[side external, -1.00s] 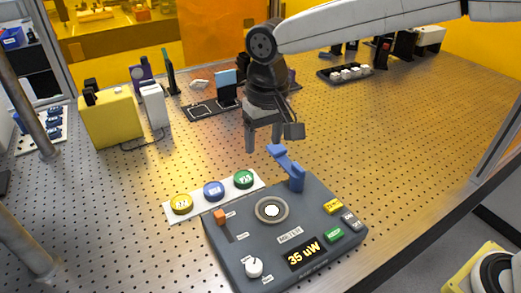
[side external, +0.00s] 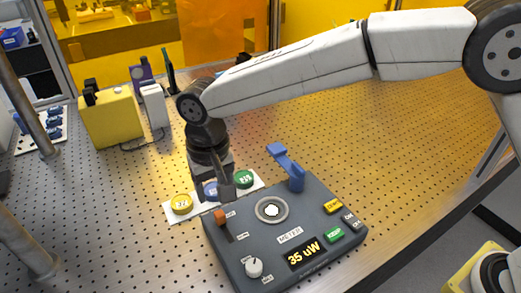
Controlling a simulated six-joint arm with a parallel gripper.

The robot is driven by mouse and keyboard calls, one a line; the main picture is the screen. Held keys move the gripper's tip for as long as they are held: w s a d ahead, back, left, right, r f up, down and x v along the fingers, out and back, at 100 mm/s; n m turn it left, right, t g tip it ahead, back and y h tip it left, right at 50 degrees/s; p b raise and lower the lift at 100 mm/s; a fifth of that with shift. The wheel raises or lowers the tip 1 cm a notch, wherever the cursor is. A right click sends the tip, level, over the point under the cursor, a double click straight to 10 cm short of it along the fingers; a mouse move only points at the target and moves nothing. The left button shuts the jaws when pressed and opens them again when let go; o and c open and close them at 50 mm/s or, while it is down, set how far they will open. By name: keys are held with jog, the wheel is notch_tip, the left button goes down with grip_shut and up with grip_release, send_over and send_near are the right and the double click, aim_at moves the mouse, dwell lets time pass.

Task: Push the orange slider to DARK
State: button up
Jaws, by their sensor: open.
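The orange slider (side external: 220,217) stands at the upper end of its short dark slot, near the left edge of the dark grey meter box (side external: 300,215). Small white labels sit beside the slot but are too small to read. My gripper (side external: 214,196) points down just above and behind the slider, in front of the blue button. It is open and holds nothing. I cannot tell whether a finger touches the slider.
A white strip with yellow (side external: 181,204), blue (side external: 210,191) and green (side external: 243,179) buttons lies behind the box. A blue lever arm (side external: 290,170), a white knob (side external: 254,267) and a display (side external: 303,254) reading 35 uW are on the box. The perforated table's right side is clear.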

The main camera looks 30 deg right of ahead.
aim_at(219, 214)
jog(key=shift+f, duration=0.2)
jog(key=shift+f, duration=3.75)
grip_shut()
